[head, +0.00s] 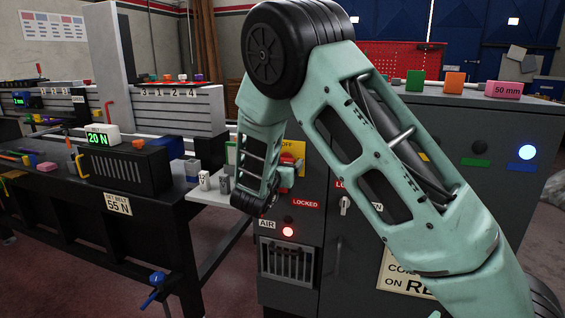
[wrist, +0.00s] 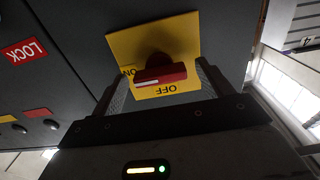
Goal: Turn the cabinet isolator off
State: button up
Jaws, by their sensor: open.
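The isolator's red handle (wrist: 160,74) sits on a yellow plate (wrist: 180,34) on the grey cabinet face. In the wrist view the handle lies crosswise, its pale stripe reaching toward the ON label at its left. The OFF label (wrist: 172,89) shows upside down below it. My gripper (wrist: 162,78) is open, with one finger at each end side of the handle; I cannot tell whether either touches. In the head view the yellow plate (head: 298,146) is partly hidden behind my arm, and a bit of the red handle (head: 287,158) shows.
A black workbench (head: 150,228) stands at left.

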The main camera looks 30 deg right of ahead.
jog(key=shift+w+d, duration=0.1)
jog(key=shift+d, duration=0.05)
jog(key=c, duration=1)
